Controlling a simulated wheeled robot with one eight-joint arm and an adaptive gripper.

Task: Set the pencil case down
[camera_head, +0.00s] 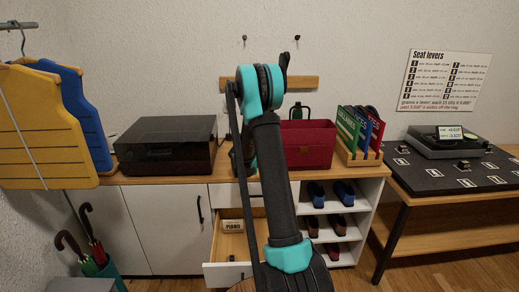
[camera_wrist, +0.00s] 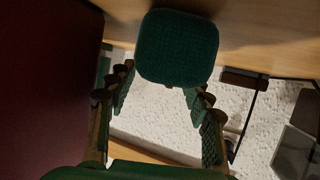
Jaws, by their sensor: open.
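A dark green block with rounded corners, likely the pencil case (camera_wrist: 177,47), shows at the top of the wrist view against the wooden counter top (camera_wrist: 265,45). My gripper (camera_wrist: 160,92) is open, its fingers spread on either side below the block. The block is at or just beyond the fingertips, and I see no finger closed on it. Whether it touches a finger cannot be told. In the head view my gripper (camera_head: 238,158) is mostly hidden behind my arm, and the case cannot be made out there.
A red bin (camera_head: 308,143) stands close to the right of my gripper, with a book rack (camera_head: 359,160) beyond. A dark record player (camera_head: 165,145) stands to the left. Below, a drawer (camera_head: 232,240) is open. The counter between player and bin is narrow.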

